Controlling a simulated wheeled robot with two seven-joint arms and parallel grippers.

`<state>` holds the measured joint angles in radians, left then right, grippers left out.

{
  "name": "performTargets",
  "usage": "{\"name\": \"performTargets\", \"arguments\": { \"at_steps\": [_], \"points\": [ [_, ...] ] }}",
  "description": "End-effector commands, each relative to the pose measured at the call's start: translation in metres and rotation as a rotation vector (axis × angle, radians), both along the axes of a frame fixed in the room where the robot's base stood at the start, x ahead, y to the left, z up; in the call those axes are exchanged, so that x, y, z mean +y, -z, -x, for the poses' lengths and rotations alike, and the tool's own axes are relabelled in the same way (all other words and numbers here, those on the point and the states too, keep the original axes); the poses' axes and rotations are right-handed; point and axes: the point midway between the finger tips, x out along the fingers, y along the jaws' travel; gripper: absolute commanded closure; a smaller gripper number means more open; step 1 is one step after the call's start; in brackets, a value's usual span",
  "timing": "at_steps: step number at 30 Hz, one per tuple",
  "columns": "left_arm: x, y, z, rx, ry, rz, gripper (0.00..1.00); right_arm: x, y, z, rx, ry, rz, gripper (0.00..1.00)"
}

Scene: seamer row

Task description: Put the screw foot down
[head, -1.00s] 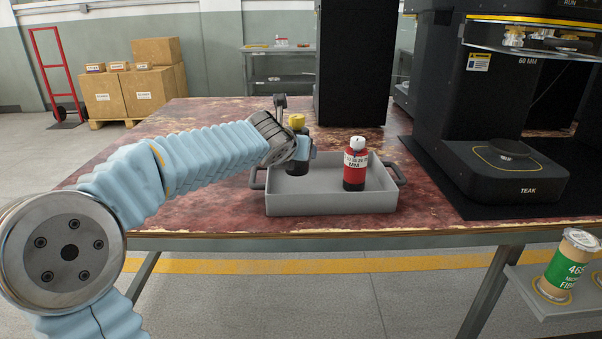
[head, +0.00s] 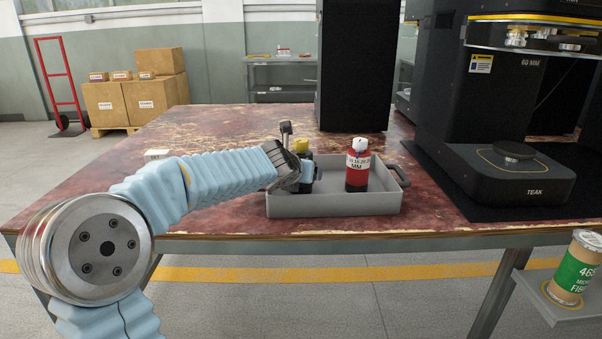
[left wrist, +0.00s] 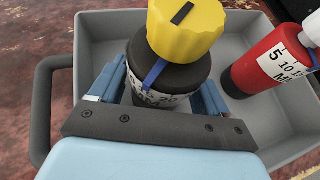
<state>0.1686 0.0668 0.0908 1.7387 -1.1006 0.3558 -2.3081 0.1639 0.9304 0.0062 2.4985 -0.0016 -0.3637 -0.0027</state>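A black screw foot with a yellow top (head: 301,146) is at the left side of the grey tray (head: 345,204). In the left wrist view the screw foot (left wrist: 172,75) has a white scale label and a blue strip. My left gripper (head: 304,174) has one finger on each side of its black body and appears shut on it. The left wrist view shows the fingers of this gripper (left wrist: 163,95) close against the body. The foot's bottom is hidden, so I cannot tell whether it touches the tray floor. My right gripper is not in view.
A red screw foot with a white top (head: 357,170) stands in the tray to the right. A black machine (head: 510,175) is on the right of the table (head: 230,125). A labelled can (head: 574,268) stands on a low shelf at right. The table's left rear is mostly clear.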

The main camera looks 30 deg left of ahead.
Motion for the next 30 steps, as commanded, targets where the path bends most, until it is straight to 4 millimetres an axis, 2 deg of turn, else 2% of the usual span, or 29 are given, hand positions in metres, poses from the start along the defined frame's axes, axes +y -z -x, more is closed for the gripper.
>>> {"name": "performTargets", "arguments": {
  "at_steps": [3,13,17,24,30],
  "points": [
    [0.0,0.0,0.0,0.0,0.0,0.0,0.09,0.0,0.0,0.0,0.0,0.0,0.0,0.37],
    [-0.001,-0.006,0.003,-0.001,0.0,0.0,0.09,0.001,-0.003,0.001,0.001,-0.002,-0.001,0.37],
    [-0.006,-0.018,0.021,-0.003,0.0,0.001,0.09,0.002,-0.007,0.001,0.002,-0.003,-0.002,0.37],
    [-0.018,-0.045,0.069,-0.004,0.001,-0.001,0.09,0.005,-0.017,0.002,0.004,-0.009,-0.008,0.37],
    [-0.025,-0.058,0.095,-0.002,0.001,0.0,0.09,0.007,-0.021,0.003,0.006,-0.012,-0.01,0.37]
  ]
}}
